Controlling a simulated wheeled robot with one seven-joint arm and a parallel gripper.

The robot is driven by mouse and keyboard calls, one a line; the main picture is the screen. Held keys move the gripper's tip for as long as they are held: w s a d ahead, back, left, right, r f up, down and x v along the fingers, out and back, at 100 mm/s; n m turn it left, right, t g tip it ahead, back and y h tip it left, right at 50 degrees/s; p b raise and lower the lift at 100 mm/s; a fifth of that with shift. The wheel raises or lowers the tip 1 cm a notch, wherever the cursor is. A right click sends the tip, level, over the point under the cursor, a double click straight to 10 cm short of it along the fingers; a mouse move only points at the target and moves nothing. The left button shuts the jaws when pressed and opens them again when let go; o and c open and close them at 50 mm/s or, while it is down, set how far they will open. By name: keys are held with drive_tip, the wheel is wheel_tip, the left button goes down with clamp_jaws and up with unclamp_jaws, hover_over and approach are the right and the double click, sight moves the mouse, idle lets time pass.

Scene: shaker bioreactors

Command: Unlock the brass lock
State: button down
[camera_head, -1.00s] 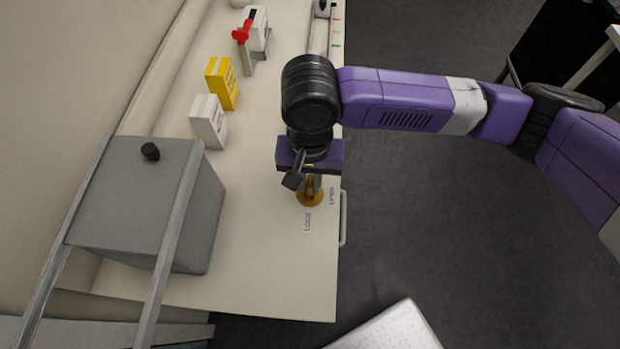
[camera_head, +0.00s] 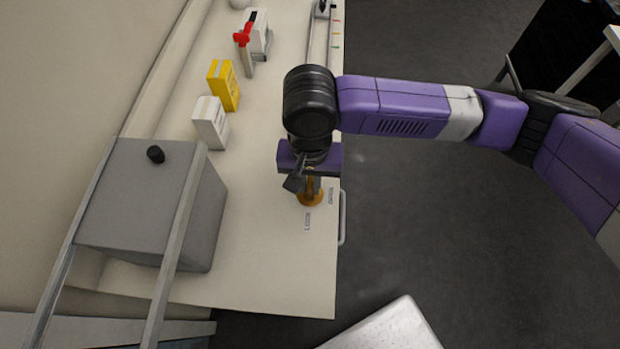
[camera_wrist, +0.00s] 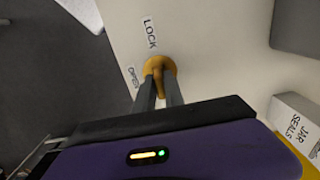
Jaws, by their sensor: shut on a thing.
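The brass lock (camera_head: 311,198) sits near the right edge of the cream panel, its round yellow base showing below my gripper. The printed words LOCK (camera_head: 307,222) and OPEN (camera_head: 331,196) lie beside it. In the wrist view, the brass lock (camera_wrist: 160,67) is at the far end of my fingers, with LOCK (camera_wrist: 150,32) above it and OPEN (camera_wrist: 133,77) to its left. My gripper (camera_wrist: 162,90) is shut on the lock's upright brass part, which stands between the two fingers. The fingers hide much of that part, so its exact angle is hard to tell.
A grey box (camera_head: 150,200) with a black knob stands to the left, behind metal rails. A white box (camera_head: 211,123), a yellow box (camera_head: 223,85) and a red-handled thing (camera_head: 243,37) stand farther up the panel. A metal handle (camera_head: 342,218) runs along the right edge.

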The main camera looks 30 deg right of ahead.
drive_tip(key=shift+s+f, duration=0.1)
drive_tip(key=shift+f, duration=0.1)
drive_tip(key=shift+r+p, duration=0.1)
drive_tip(key=shift+p, duration=0.45)
drive_tip(key=shift+s+m+p, duration=0.1)
drive_tip(key=shift+m+p, duration=1.1)
drive_tip(key=shift+p, duration=1.25)
drive_tip(key=shift+a+f+m, duration=0.1)
drive_tip(key=shift+f+m, duration=0.1)
drive_tip(key=shift+m, duration=1)
drive_tip(key=m, duration=0.3)
drive_tip(key=shift+s, duration=0.1)
drive_tip(key=shift+m, duration=0.9)
